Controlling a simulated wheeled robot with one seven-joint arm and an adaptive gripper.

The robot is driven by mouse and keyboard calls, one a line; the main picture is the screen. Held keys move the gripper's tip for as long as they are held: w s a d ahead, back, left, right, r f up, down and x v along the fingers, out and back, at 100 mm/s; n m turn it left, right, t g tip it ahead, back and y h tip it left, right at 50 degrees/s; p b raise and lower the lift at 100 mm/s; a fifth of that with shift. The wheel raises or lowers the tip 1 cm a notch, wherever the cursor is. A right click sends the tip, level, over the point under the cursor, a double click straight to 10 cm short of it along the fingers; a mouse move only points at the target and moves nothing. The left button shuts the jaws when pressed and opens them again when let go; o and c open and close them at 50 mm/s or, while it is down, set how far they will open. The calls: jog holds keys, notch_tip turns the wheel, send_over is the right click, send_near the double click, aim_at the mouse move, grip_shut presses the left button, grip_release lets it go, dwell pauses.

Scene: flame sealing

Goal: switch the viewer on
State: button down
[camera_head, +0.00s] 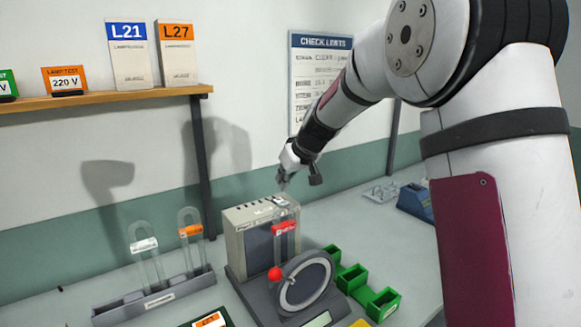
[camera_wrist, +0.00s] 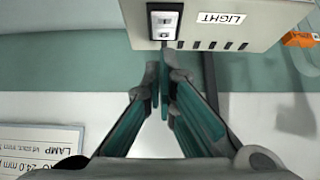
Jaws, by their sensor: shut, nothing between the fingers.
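The viewer (camera_head: 240,238) is a grey box on the bench with a dark front panel. In the wrist view its top face (camera_wrist: 268,35) carries a "LIGHT" label (camera_wrist: 221,18) and a small switch (camera_wrist: 165,20) in a black and white frame. My gripper (camera_head: 283,183) is just above the viewer's top, near its right side. In the wrist view my gripper (camera_wrist: 164,58) has its fingertips together and empty, close to the edge of the switch plate. I cannot tell whether they touch it.
A glass tube with a red label (camera_head: 285,229) stands before the viewer, beside a round magnifier ring (camera_head: 305,284). Green bins (camera_head: 353,277) are to the right. A grey rack (camera_head: 155,297) with two glass tubes stands left. A shelf (camera_head: 105,98) holds sign cards.

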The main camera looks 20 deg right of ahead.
aim_at(279, 198)
jog(key=shift+s+d+f, duration=0.1)
jog(key=shift+s+f, duration=0.05)
jog(key=shift+f, duration=0.55)
jog(key=shift+s+d+f, duration=0.1)
jog(key=shift+f, duration=0.55)
jog(key=shift+f, duration=0.1)
jog(key=shift+s+d+f+b, duration=0.1)
jog(key=shift+s+f+b, duration=0.1)
jog(key=shift+f+b, duration=0.6)
jog(key=shift+s+r, duration=0.1)
jog(key=shift+r, duration=0.25)
jog(key=shift+w+a+r, duration=0.15)
jog(key=shift+w+r, duration=0.05)
jog(key=shift+w, duration=0.2)
jog(key=shift+w+a+r, duration=0.15)
jog(key=shift+w, duration=0.2)
